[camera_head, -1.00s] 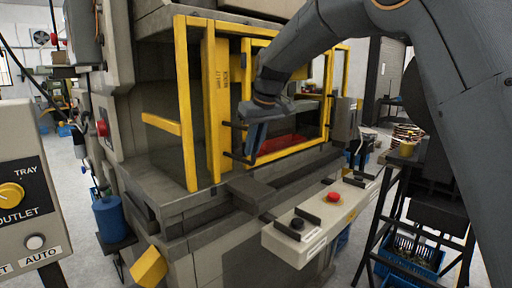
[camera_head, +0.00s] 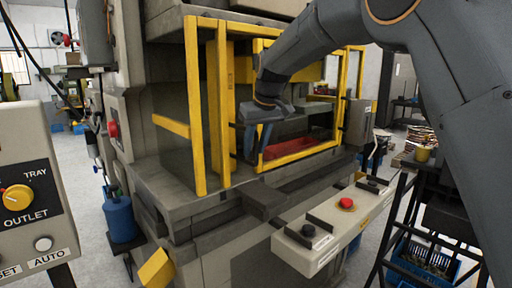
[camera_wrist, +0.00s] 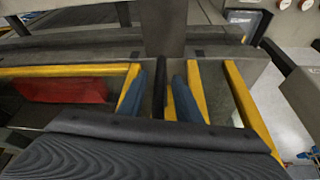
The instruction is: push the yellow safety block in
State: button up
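The yellow safety block (camera_head: 239,72) appears to stand upright inside the press, behind yellow guard posts (camera_head: 198,110). Only part shows; its lower part is hidden, and its lettering is too small to read. My gripper (camera_head: 256,142) is in front of the press opening, at the left edge of the yellow guard frame (camera_head: 300,152). In the wrist view its two blue fingers (camera_wrist: 159,97) stand apart on either side of a dark upright bar (camera_wrist: 160,85). Gaps show beside the bar, and I see no firm contact. The safety block is not clearly identifiable there.
A control bar with a red button (camera_head: 346,203) juts out in front of the press. A selector panel (camera_head: 30,190) stands at the left. A red tray (camera_head: 300,144) lies inside the press. A black stand with a blue crate (camera_head: 425,262) is at the right.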

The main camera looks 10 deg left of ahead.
jog(key=b+v, duration=0.2)
jog(key=v, duration=0.5)
jog(key=shift+s+d+r, duration=0.1)
jog(key=shift+r, duration=0.25)
